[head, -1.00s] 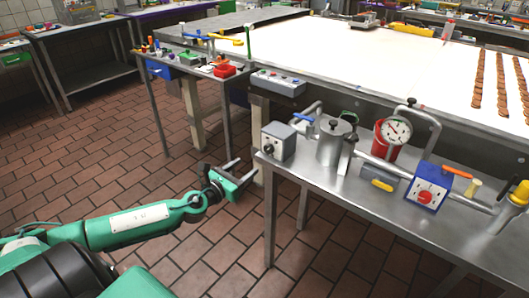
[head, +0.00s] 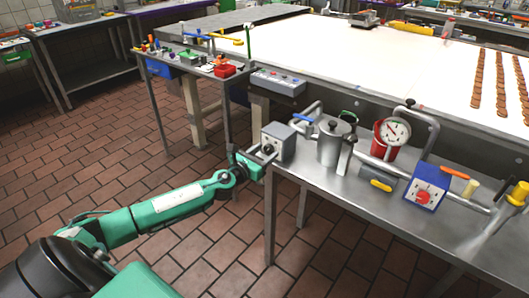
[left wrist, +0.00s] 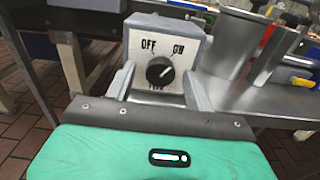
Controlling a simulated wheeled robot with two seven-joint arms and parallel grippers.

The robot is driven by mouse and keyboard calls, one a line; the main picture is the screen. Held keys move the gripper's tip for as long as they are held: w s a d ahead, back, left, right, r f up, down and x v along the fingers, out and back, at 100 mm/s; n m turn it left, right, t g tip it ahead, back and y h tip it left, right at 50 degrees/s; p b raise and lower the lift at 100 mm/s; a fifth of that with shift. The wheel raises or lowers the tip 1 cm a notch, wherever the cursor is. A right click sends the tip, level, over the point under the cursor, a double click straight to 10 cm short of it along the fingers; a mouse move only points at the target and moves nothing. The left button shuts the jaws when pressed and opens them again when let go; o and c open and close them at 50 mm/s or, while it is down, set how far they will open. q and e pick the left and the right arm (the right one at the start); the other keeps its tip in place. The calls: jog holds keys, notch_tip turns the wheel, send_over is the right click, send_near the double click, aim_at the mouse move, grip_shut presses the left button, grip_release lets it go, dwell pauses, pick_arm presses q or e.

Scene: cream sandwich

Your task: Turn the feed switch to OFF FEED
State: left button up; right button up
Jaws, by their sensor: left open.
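The feed switch is a grey box (head: 283,138) at the left front corner of the steel table. In the left wrist view, its white face (left wrist: 138,46) reads OFF at upper left and ON at upper right, with a lower label mostly hidden. Its round black knob (left wrist: 159,70) has a light mark that seems to point up and right, toward ON. My left gripper (head: 267,153) is open in front of the face. Its fingers stand on either side of the knob in the wrist view, with gaps; contact is not visible. My right gripper is not in view.
A metal pot (head: 335,143) stands just right of the switch box. Farther right are a dial gauge (head: 396,131) and a blue box with a red knob (head: 427,188). The steel table edge (head: 330,192) runs below the gripper. Tiled floor is open at left.

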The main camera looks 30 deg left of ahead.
pick_arm(q)
jog(key=shift+w, duration=0.2)
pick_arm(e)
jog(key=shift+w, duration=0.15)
pick_arm(q)
jog(key=c, duration=0.9)
jog(key=shift+c, duration=0.4)
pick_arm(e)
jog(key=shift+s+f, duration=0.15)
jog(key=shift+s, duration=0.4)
